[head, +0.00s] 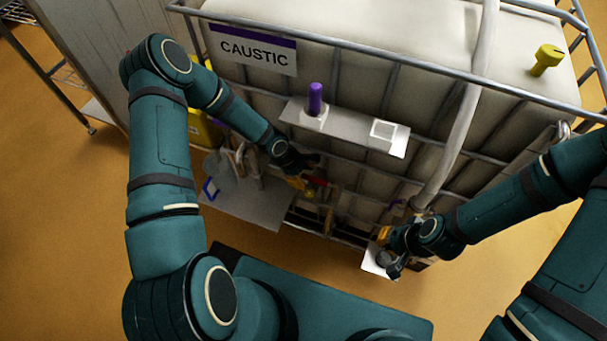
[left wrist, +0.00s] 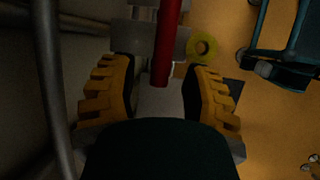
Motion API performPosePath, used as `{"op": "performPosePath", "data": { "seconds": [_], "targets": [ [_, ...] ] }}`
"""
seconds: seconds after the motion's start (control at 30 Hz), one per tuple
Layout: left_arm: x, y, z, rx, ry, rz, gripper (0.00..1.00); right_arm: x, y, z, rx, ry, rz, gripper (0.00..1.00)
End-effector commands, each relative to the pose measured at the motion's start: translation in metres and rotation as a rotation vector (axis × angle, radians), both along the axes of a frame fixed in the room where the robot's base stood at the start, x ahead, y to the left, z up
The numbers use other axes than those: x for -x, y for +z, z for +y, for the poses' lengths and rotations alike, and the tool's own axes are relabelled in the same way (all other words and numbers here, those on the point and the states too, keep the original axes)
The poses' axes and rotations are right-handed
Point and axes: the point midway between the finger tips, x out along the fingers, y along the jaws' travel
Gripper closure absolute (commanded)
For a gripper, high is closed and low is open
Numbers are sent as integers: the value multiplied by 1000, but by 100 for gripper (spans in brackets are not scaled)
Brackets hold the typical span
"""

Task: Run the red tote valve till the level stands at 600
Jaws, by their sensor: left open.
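The tote (head: 340,85) is a large pale tank in a metal cage with a CAUSTIC label (head: 253,50). Its red valve handle (head: 318,182) is low on the front; in the left wrist view the red bar (left wrist: 166,45) reaches down between my finger pads. My left gripper (head: 298,181) is open around the end of the handle, with gaps visible on both sides (left wrist: 163,85). My right gripper (head: 386,240) is at the lower right of the tote, above a white piece (head: 376,260); its fingers are too small to judge. No level reading is legible.
A grey shelf (head: 350,131) on the cage holds a purple cylinder (head: 315,98) and a white square (head: 383,130). A yellow fitting (head: 547,58) stands on the tote. A yellow ring (left wrist: 202,47) lies right of the handle in the wrist view. Cage bars are close by.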

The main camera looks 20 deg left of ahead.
Motion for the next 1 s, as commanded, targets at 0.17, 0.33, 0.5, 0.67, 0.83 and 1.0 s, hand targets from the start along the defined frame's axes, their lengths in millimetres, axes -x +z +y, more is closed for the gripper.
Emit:
{"op": "performPosePath", "data": {
  "seconds": [0.17,0.33,0.5,0.67,0.83,1.0],
  "targets": [
    [0,0,0,0,0,0,71,0,0,0,0,0,0,100],
    [0,0,0,0,0,0,100,0,0,0,0,0,0,100],
    [0,0,0,0,0,1,100,0,0,0,0,0,0,100],
    [1,0,0,0,1,2,100,0,-1,0,0,0,0,100],
    [4,-1,-2,-1,26,3,100,1,-5,0,0,2,2,100],
    [11,-2,-6,0,91,3,100,3,-14,1,-2,6,7,100]
  ]
}}
